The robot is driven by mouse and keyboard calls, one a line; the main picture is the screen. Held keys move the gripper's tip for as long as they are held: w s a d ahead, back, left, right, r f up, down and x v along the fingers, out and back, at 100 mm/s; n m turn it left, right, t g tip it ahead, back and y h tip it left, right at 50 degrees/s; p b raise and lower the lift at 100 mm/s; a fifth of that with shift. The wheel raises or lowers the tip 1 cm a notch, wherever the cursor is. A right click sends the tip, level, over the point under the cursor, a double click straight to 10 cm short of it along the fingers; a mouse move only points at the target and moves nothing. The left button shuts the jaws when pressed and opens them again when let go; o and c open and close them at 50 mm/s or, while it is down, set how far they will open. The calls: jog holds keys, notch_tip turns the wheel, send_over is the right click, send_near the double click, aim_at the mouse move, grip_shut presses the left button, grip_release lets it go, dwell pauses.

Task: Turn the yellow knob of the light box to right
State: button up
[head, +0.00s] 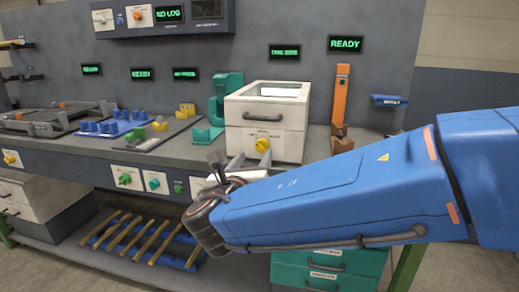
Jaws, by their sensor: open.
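A white box (285,108) with a window in its top, taken to be the light box, stands on the bench right of centre. Its front carries a yellow knob (262,145), a dark handle above it and a small label too blurred to read. The knob's pointing direction is too small to tell. My blue arm reaches in from the right, in front of the bench. My gripper (226,163) is open and empty, with its fingers pointing up, a little left of and below the knob. It looks apart from the knob. Part of the box's lower front edge is close behind my gripper.
A green device (222,98) stands left of the box, and an orange upright tool (340,100) stands right of it. Another yellow knob (10,159) is at the far left. Green knobs (124,179) line the bench front. A rack of wooden sticks (145,240) lies below.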

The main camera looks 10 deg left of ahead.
aim_at(260, 147)
jog(key=shift+w+d, duration=0.15)
jog(key=shift+w, duration=1.6)
jog(key=shift+w+d, duration=0.1)
jog(key=shift+w, duration=1.65)
jog(key=shift+c, duration=0.4)
jog(key=c, duration=1)
